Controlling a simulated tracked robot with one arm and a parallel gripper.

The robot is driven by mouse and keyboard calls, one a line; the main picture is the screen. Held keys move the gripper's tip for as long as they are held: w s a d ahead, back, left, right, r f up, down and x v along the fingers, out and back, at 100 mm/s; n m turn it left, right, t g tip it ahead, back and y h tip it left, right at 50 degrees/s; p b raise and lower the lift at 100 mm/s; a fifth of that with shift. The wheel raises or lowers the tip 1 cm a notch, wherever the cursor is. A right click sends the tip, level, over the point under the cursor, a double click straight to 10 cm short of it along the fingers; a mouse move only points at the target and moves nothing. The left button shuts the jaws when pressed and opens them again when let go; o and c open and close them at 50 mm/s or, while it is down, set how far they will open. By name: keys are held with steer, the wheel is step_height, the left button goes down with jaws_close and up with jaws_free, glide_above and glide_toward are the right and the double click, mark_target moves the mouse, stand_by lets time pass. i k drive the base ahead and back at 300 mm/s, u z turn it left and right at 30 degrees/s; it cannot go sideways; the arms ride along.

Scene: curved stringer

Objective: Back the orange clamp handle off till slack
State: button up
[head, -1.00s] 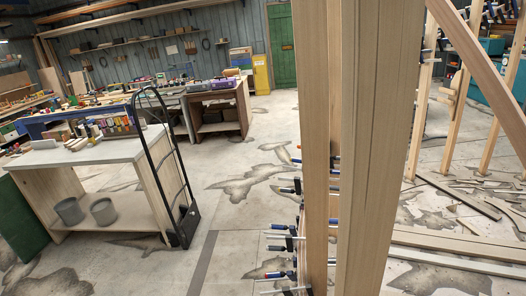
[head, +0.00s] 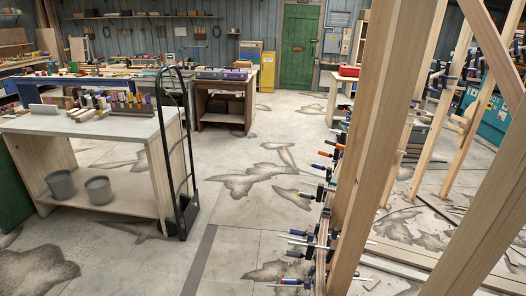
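A row of clamps (head: 310,237) runs along a curved wooden stringer (head: 327,225) right of centre. Most handles look blue or dark. My gripper is not in view.
Tall wooden posts (head: 388,120) stand close on the right and hide part of the work behind them. A black hand truck (head: 183,215) leans by a workbench (head: 88,125) at left. The concrete floor (head: 240,180) between bench and clamps is open.

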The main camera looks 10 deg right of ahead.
mark_target(340, 148)
steer(key=u, duration=1.15)
steer(key=i, duration=4.35)
steer(key=z, duration=3)
steer(key=i, duration=0.3)
steer(key=z, duration=0.2)
